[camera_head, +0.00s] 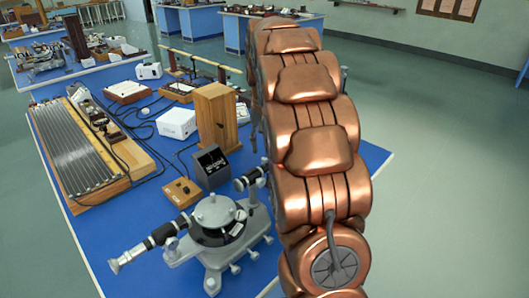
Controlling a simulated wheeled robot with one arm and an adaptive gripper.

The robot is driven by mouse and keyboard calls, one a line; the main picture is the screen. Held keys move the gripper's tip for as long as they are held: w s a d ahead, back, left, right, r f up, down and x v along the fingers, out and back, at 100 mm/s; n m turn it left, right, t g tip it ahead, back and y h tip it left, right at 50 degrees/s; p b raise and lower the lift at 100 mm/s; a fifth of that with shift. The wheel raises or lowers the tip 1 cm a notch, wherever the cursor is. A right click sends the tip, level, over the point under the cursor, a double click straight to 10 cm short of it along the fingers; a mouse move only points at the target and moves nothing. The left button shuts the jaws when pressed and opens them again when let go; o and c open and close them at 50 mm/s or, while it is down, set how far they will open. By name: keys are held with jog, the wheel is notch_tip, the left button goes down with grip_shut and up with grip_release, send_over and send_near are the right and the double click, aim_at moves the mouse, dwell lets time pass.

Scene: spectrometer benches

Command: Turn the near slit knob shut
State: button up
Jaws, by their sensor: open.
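A grey spectrometer (211,213) with a dark round table stands at the near end of the blue bench. One tube (160,237) points to the lower left and ends in a pale flared piece (117,263). A second, dark tube (250,179) points to the upper right, and its far end runs behind my copper arm. I cannot make out a slit knob; it is too small to tell or hidden. My copper arm rises along the right of the spectrometer and covers the bench behind it. I cannot make out my gripper.
On the blue bench (88,242) stand a wooden box (214,115), a black meter box (210,164), a small wooden switch box (182,191), a white box (176,123) and a ribbed board (78,147) with cables. Other benches stand behind. Floor (440,170) on the right is clear.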

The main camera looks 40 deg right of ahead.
aim_at(264, 158)
jog(key=shift+f+p, duration=0.35)
jog(key=shift+f, duration=1.4)
jog(key=shift+c, duration=0.4)
grip_shut()
